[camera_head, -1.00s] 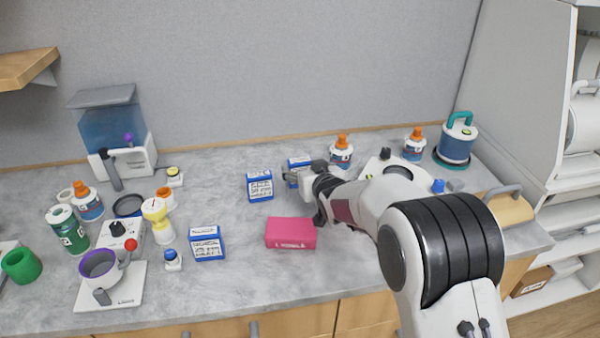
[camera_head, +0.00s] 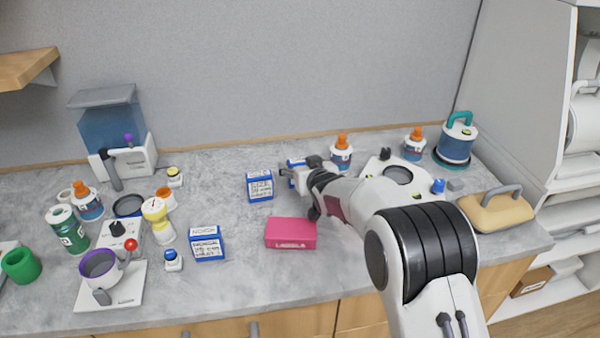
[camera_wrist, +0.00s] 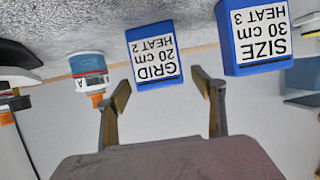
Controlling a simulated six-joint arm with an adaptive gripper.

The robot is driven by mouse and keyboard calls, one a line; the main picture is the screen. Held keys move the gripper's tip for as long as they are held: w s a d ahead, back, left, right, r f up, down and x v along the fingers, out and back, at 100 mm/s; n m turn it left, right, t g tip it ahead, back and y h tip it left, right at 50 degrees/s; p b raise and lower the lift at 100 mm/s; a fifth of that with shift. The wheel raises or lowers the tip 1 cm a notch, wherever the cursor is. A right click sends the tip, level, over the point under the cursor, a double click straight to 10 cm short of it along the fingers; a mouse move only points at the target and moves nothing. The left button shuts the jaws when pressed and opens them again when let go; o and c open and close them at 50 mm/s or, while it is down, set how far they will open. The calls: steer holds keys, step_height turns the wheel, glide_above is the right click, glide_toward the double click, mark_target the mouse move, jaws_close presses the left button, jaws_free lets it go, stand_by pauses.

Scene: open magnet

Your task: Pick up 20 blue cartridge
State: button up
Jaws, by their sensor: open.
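The blue cartridge labelled "GRID 20 cm HEAT 2" (camera_wrist: 154,57) appears upside down in the wrist view, just beyond the fingertips and roughly between them. In the head view this blue box (camera_head: 293,164) stands toward the back of the counter, mostly hidden behind my gripper (camera_head: 288,173). My gripper (camera_wrist: 164,90) is open, with nothing between its fingers in the wrist view. I cannot tell whether a finger touches the box. A similar blue box labelled "SIZE 30 cm HEAT 3" (camera_wrist: 258,35) is beside it; it also shows in the head view (camera_head: 260,187).
An orange-capped bottle (camera_head: 341,155) stands close on the right of the 20 cm box. A pink box (camera_head: 290,233) lies in front, near my arm. Another blue box (camera_head: 207,244) stands front left. The grey counter (camera_head: 235,282) is clear toward its front edge.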

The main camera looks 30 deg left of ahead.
steer(key=shift+x, duration=0.95)
steer(key=c, duration=1.2)
